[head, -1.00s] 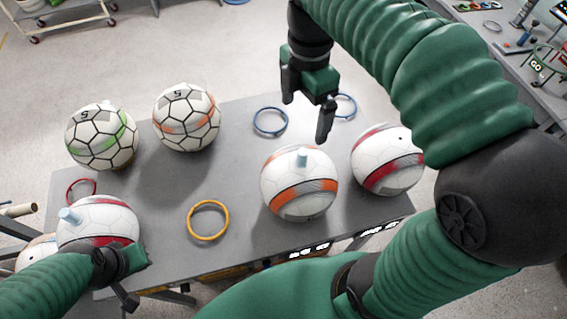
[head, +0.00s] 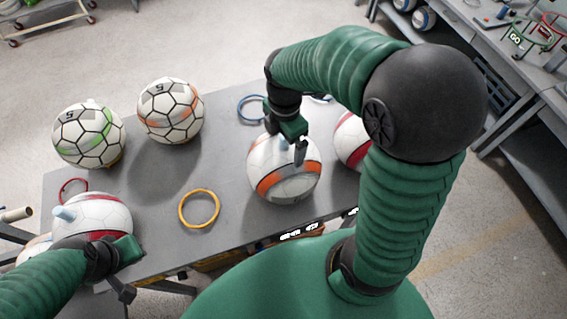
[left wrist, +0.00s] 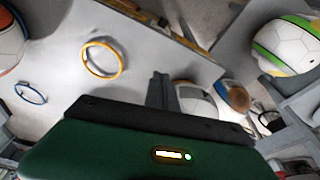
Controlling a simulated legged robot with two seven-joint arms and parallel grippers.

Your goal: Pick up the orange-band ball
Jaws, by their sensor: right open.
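The orange-band ball (head: 288,182), white with a broad orange stripe and a light blue peg on top, rests on the grey table in the head view. My right gripper (head: 285,142) is open just over its top, with its fingers close around the peg. Whether they touch the ball I cannot tell. Another ball (head: 170,111) with black seams and orange marks stands at the back. My left gripper (head: 135,270) is low at the left, beside a red-band ball (head: 93,218); its jaw opening is unclear.
A green-marked ball (head: 89,135) stands back left on the table (head: 225,160). A red-band ball (head: 351,141) is partly hidden behind my right arm. A yellow ring (head: 199,208), a red ring (head: 74,187) and a blue ring (head: 251,108) lie flat. The middle of the table is clear.

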